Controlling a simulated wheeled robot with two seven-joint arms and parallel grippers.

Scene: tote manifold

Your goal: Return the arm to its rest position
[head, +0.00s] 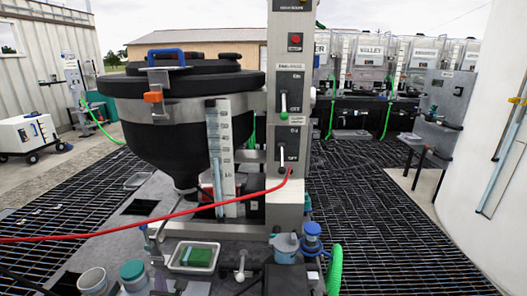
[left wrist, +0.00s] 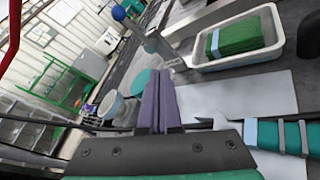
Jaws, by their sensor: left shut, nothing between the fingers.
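My left gripper (left wrist: 160,78) shows in the left wrist view, with its two purple-grey fingers pressed together and nothing between them. It is above the grey work surface, near a white cup (left wrist: 118,108) and a teal-lidded jar. In the head view the white cup (head: 93,282) and teal jar (head: 133,275) stand at the bottom left; I cannot make out the gripper's fingers clearly there. My right gripper is in neither view.
A white tray (head: 176,262) with a green pad (head: 200,257) lies on the bench. A red hose (head: 120,236) crosses from the left to the control column (head: 290,110). A black hopper (head: 185,130) stands behind. Dark floor grating (head: 400,230) is open at right.

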